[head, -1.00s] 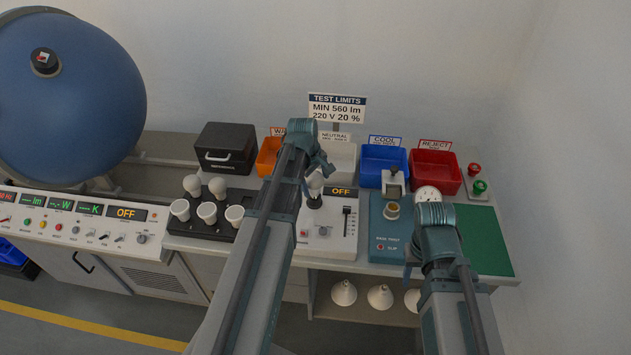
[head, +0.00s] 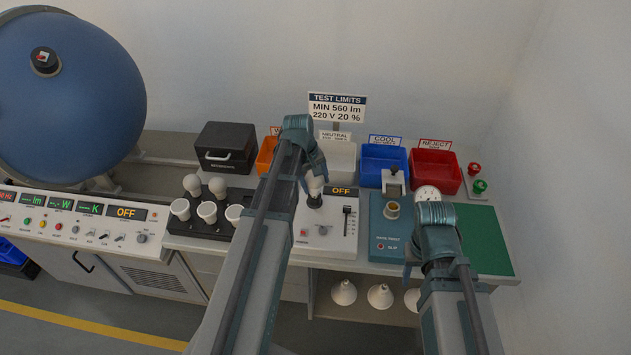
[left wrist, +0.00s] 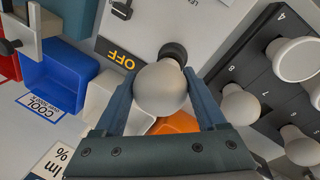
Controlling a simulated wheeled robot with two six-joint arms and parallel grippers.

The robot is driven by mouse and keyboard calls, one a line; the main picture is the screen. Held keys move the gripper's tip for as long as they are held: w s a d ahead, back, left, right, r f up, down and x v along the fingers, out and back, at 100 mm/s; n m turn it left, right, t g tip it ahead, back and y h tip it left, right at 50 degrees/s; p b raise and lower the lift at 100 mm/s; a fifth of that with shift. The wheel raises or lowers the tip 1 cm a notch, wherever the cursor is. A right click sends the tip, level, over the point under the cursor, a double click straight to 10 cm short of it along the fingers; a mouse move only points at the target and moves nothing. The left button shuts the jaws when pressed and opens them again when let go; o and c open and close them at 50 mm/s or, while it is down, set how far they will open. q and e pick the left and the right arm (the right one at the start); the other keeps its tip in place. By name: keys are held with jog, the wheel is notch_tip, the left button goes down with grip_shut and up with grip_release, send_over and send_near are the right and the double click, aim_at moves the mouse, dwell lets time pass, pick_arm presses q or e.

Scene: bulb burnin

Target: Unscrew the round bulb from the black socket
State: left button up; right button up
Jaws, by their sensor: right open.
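The round white bulb (left wrist: 160,88) stands at the black socket (left wrist: 174,53) on the white tester panel. In the head view the bulb (head: 316,185) sits just over the black socket (head: 314,201), partly covered by my gripper. My left gripper (head: 313,174) reaches down over it. In the left wrist view its two fingers (left wrist: 160,90) lie on opposite sides of the bulb and appear to touch it, shut on it. The bulb's base and thread are hidden. My right gripper (head: 433,205) is open above the blue test unit, apart from the bulb.
A black rack (head: 190,225) with several bulbs lies left of the panel. Orange, white, blue (head: 384,160) and red (head: 434,168) bins stand behind. A blue test unit (head: 388,235) and green mat (head: 488,240) are on the right. A slider (head: 347,222) rises beside the socket.

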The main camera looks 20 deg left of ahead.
pick_arm(q)
jog(key=shift+w, duration=0.1)
jog(key=c, duration=0.4)
jog(key=n, duration=0.3)
jog(key=shift+d+n+t+y, duration=0.1)
jog(key=shift+n+t+y, duration=0.2)
jog(key=shift+n, duration=0.1)
jog(key=n+y, duration=0.1)
jog(key=n, duration=0.4)
jog(key=shift+w, duration=0.15)
jog(key=n+y, duration=0.1)
jog(key=n, duration=0.3)
jog(key=shift+w+r+n, duration=0.1)
jog(key=shift+n, duration=0.3)
jog(key=n+g+y, duration=0.1)
jog(key=n, duration=0.4)
jog(key=shift+n, duration=0.4)
